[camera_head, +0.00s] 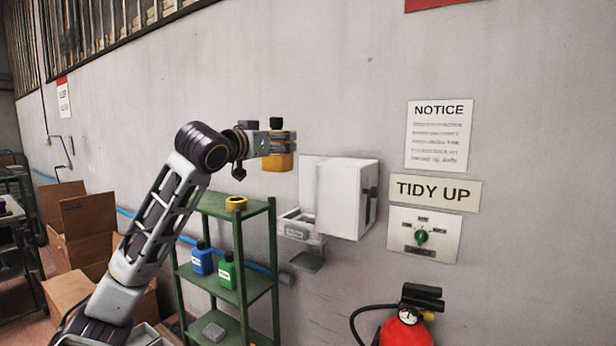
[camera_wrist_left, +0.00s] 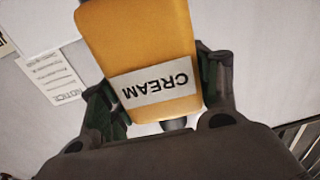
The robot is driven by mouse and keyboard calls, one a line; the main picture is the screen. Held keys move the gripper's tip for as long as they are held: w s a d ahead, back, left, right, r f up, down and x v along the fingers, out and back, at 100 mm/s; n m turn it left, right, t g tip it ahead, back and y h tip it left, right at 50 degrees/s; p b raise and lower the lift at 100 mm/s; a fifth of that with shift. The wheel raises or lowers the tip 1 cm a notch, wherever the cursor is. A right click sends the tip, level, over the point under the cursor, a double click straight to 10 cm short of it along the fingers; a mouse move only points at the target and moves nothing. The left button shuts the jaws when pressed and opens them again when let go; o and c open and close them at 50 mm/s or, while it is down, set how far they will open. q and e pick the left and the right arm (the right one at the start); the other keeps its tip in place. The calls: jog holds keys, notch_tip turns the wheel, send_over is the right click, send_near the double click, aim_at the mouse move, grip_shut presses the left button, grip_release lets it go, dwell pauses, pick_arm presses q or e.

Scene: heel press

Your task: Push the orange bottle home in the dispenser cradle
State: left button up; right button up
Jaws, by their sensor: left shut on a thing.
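The orange bottle (camera_head: 278,162) is held upright in my left gripper (camera_head: 277,143), with its black cap on top. In the left wrist view the orange bottle (camera_wrist_left: 145,40) fills the middle between the two fingers and carries a label reading CREAM. The dispenser (camera_head: 340,197) is a white box on the wall, to the right of and below the bottle, with its door swung open. Its cradle (camera_head: 300,228) is low at the left side of the box. The bottle is above the cradle and apart from it. My right gripper is not in view.
A green shelf (camera_head: 241,262) stands below my left gripper, with a yellow tape roll (camera_head: 236,203), a blue bottle (camera_head: 202,259) and a green bottle (camera_head: 228,270). Cardboard boxes (camera_head: 90,225) are at left. A red extinguisher (camera_head: 406,328) is at lower right.

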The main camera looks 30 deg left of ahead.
aim_at(281, 170)
pick_arm(q)
jog(key=shift+w+a+f+h, duration=0.2)
jog(key=shift+w+f, duration=0.1)
jog(key=shift+f, duration=0.25)
jog(key=shift+w+a+f+h, duration=0.1)
jog(key=shift+w+a+f, duration=0.15)
jog(key=shift+f, duration=0.3)
jog(key=shift+m+h, duration=0.4)
jog(key=f, duration=0.2)
jog(key=w+f, duration=0.2)
jog(key=f, duration=0.1)
jog(key=shift+f, duration=0.35)
jog(key=shift+w+a+f, duration=0.1)
jog(key=shift+a+f, duration=0.1)
jog(key=shift+f, duration=1.7)
jog(key=shift+y, duration=0.3)
